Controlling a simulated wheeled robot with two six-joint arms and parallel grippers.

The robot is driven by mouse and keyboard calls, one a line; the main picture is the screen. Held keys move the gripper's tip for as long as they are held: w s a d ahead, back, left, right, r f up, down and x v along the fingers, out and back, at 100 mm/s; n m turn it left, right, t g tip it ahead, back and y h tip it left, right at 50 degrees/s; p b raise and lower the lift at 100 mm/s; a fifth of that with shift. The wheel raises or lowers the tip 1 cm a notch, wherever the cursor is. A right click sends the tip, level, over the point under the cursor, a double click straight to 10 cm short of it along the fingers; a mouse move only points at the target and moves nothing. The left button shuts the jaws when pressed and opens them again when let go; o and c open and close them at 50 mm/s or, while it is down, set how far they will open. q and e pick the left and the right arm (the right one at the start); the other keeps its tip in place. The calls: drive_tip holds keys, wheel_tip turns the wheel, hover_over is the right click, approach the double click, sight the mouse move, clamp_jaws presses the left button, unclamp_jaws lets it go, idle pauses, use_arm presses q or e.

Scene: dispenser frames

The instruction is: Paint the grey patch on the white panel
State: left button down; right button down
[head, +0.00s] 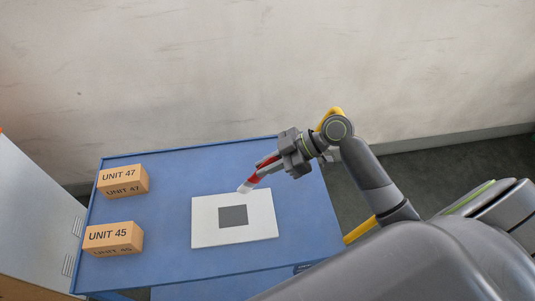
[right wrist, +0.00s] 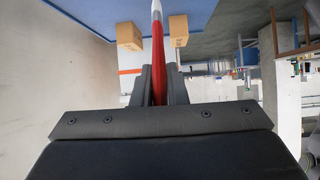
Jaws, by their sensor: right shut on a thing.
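The white panel (head: 262,225) lies flat on the blue table, with a dark grey square patch (head: 233,216) near its middle. My right gripper (head: 273,162) is above the panel's upper right side, shut on a red tool with a white tip (head: 256,179). The tip points down and left, near the panel's top edge; I cannot tell whether it touches. In the right wrist view the red tool (right wrist: 158,60) stands between the two dark fingers. The patch looks evenly grey. My left gripper is not in view.
The blue table (head: 170,215) carries two cardboard boxes at its left, UNIT 47 (head: 122,181) and UNIT 45 (head: 113,238). A grey cabinet (head: 38,200) stands left of the table. A pale wall (head: 200,70) rises behind. The table between boxes and panel is clear.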

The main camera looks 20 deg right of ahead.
sight(251, 182)
drive_tip(key=shift+w+d+r, duration=0.15)
drive_tip(key=shift+r, duration=0.15)
drive_tip(key=shift+f, duration=0.15)
wheel_tip(251, 182, down, 5)
drive_tip(key=b, duration=0.3)
drive_tip(key=shift+b, duration=0.35)
drive_tip(key=shift+w+r, duration=0.1)
drive_tip(key=shift+r, duration=0.1)
